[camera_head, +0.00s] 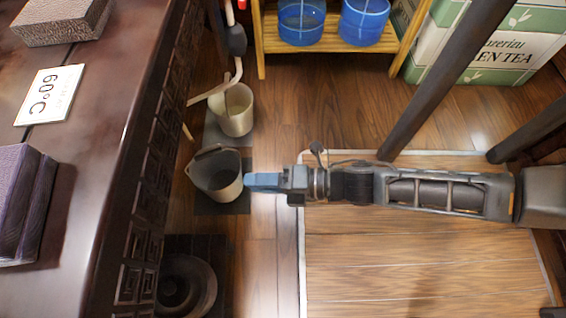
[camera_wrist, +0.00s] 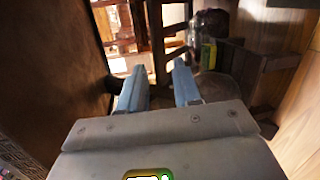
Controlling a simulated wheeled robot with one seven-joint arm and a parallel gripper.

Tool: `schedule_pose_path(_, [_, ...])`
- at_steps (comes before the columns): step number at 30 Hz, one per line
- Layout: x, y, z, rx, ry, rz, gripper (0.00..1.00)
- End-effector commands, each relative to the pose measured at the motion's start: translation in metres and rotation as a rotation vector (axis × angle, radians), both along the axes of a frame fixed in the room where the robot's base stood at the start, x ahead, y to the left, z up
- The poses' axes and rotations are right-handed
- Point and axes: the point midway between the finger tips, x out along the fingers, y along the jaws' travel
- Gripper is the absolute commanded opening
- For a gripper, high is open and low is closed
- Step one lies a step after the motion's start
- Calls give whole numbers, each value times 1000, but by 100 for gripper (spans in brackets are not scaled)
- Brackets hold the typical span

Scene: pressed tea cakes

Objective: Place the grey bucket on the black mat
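A grey bucket (camera_head: 217,174) with a raised handle stands upright on a dark mat (camera_head: 236,206) on the wooden floor, left of centre in the head view. My gripper (camera_head: 248,182) comes in from the right, its blue fingertips just right of the bucket's rim. I cannot tell its height over the floor or whether it touches the bucket. In the wrist view my gripper (camera_wrist: 160,76) has its two blue fingers apart with nothing held between them. I cannot make out the bucket there.
A cream bucket (camera_head: 236,112) stands behind the grey one. A dark round pot (camera_head: 187,285) is at the lower left. A dark carved table (camera_head: 110,100) borders the left. A wooden rack (camera_head: 325,40) with blue tubs stands at the back. Dark posts (camera_head: 440,85) rise at right.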

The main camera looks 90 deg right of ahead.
Motion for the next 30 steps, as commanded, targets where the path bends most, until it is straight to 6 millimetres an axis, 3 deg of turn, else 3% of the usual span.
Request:
schedule_pose_path(1, [-10,10,24,175,-16,-27,33])
schedule_pose_path(6, [-30,31,96,817,-49,-148,33])
schedule_pose_path(12, [-45,49,159,1399,-32,-270,33])
schedule_pose_path(18, [-48,55,182,1624,-16,-327,33])
schedule_pose_path(30, [-48,55,183,1634,-18,-328,33])
